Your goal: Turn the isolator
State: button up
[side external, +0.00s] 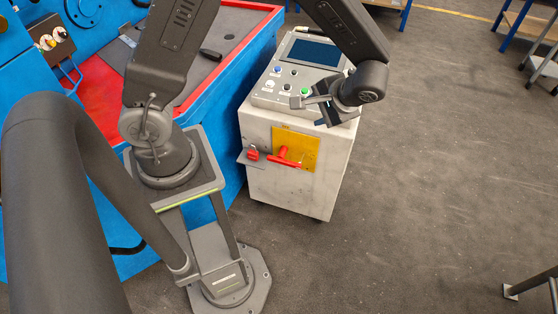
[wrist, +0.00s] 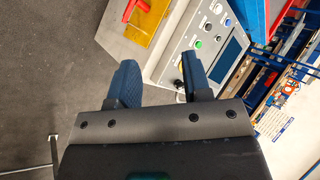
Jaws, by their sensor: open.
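The isolator has a red handle (side external: 286,157) on a yellow plate (side external: 308,146), on the front face of a pale grey control cabinet (side external: 290,190). In the wrist view, part of the red handle (wrist: 131,9) and the yellow plate (wrist: 150,22) show at the top edge, cut off by the frame. My gripper (side external: 311,108) is open and empty. It is above and to the right of the handle, near the front edge of the control panel, apart from the handle. In the wrist view the two fingers of my gripper (wrist: 160,65) stand well apart, with the panel partly behind them.
The sloped panel (side external: 267,90) carries a dark screen (side external: 314,52) and several buttons close to the fingers. A red knob (side external: 252,154) sits on a small bracket left of the handle. A blue machine with a red-edged bed stands left.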

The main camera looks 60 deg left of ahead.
notch_tip(320, 180, down, 10)
jog(key=w+y, duration=0.2)
jog(key=y, duration=0.1)
jog(key=m+t+y, duration=0.6)
jog(key=t, duration=0.3)
send_near(279, 163)
jog(key=x, duration=1.1)
jog(key=shift+r, duration=0.1)
grip_shut()
